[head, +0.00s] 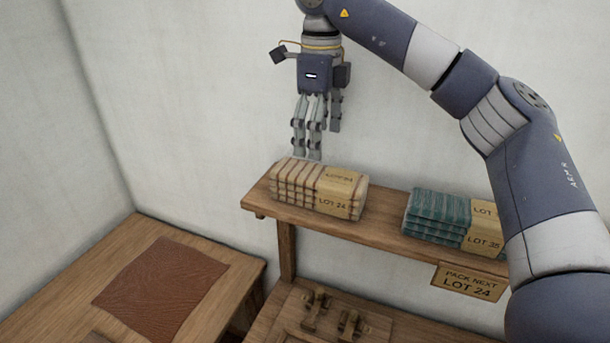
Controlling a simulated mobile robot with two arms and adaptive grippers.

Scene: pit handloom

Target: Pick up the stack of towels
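A stack of folded cream towels with brown stripes (295,183) lies on the wooden shelf (385,236), toward its left end. A tan paper band marked "LOT 24" wraps its right part. A second stack, of teal striped towels (436,217), lies farther right on the same shelf, with a band that seems to read "LOT 35". My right gripper (317,150) hangs fingers down just above and behind the cream stack, in front of the wall. Its fingers are straight and spread, with nothing between them. They appear clear of the towels. My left gripper is not in view.
A wooden sign (468,282) on the shelf's front edge bears "LOT 24". A wooden table (215,252) at the lower left holds a flat reddish-brown mat (160,287). Wooden fittings (332,318) sit below the shelf. White walls close the back and left.

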